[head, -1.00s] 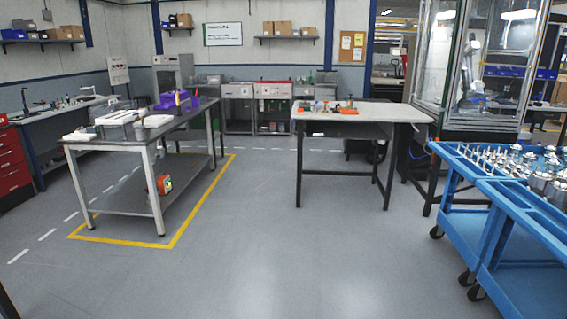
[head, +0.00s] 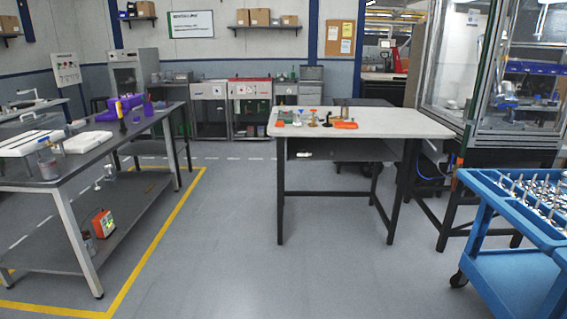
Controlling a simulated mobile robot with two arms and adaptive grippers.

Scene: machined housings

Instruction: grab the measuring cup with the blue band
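I cannot make out a measuring cup with a blue band for certain. A clear cup-like vessel (head: 47,162) stands near the front edge of the dark workbench on the left; no blue band can be told on it. A small group of coloured items (head: 315,118) stands on the pale-topped table in the middle, with orange, green and blue bits among them, too small to identify. Neither of my grippers shows in the head view.
The dark workbench (head: 100,148) on the left carries white trays and purple bins (head: 122,107). The pale table (head: 392,124) stands ahead. A blue cart (head: 490,205) with metal parts is on the right. The floor (head: 215,260) between them is clear.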

